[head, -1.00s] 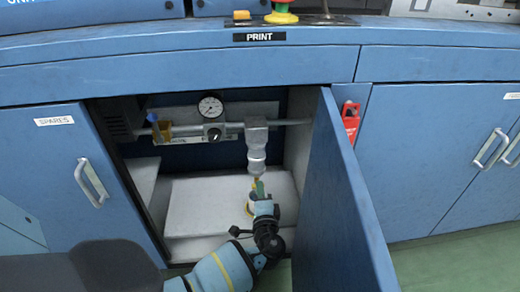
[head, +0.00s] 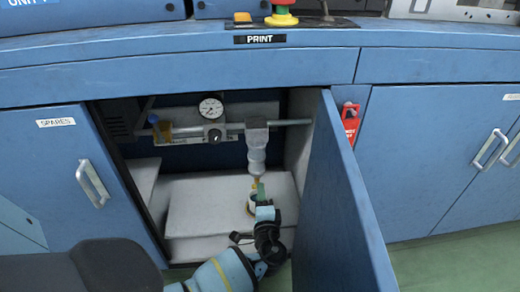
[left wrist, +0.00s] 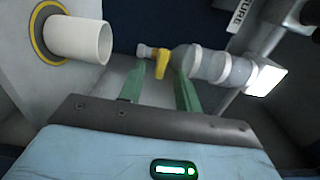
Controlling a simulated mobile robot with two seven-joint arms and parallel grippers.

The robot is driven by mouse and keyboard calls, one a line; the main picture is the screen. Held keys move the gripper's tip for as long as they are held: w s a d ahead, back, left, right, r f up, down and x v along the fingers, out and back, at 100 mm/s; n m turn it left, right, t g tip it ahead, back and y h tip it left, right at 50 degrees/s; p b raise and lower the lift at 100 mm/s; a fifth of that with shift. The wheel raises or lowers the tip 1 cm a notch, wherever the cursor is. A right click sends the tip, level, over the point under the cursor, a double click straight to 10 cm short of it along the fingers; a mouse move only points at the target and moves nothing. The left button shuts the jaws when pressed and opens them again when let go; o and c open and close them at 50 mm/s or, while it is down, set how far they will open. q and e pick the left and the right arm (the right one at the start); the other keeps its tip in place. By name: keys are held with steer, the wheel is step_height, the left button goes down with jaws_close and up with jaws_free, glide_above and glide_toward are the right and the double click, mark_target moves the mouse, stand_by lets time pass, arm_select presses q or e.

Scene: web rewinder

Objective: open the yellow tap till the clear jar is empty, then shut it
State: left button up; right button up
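The clear jar (head: 256,150) hangs under a grey block inside the open cabinet; it also shows in the left wrist view (left wrist: 215,66). I cannot make out a liquid level in it. The yellow tap (left wrist: 162,66) is at the jar's lower end, its lever crosswise to the jar's axis. My left gripper (left wrist: 160,78) has its green fingers apart, one on each side of the lever; I see gaps and no clear contact. A white cup (left wrist: 78,40) stands below the tap's outlet on a yellow-ringed spot. My right gripper is not in view.
The open blue door (head: 345,200) stands close to the right of my left arm. A pressure gauge (head: 211,107) and a pipe (head: 280,122) run above. A red tag (head: 351,120) hangs right of the opening. The cabinet's white floor (head: 205,205) is clear on the left.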

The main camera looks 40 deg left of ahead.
arm_select(q)
steer(key=p+v, duration=0.1)
steer(key=v, duration=0.5)
steer(key=shift+s+d+r, duration=0.1)
stand_by(0.4)
